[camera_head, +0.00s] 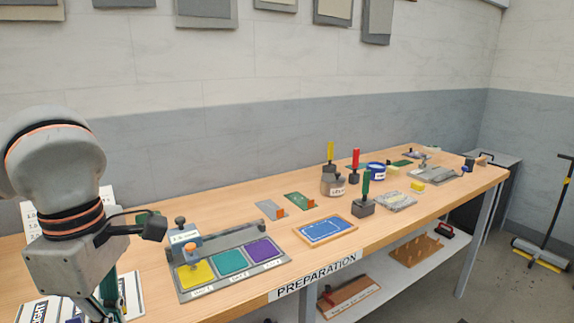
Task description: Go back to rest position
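My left arm comes in at the left of the head view, pointing down over the near left end of the wooden workbench (300,217). Its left gripper (105,297) is low at the bottom left, in front of white printed sheets (130,292). Its fingers are partly hidden and cut off by the lower edge, so I cannot tell whether they are open or hold anything. My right arm and gripper are out of view.
A grey tray (185,297) with yellow, teal and purple pads lies right of my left arm. A blue wooden-framed board (325,229), a green-handled tool (364,195) and other tools stand farther along. A lower shelf (390,272) runs underneath.

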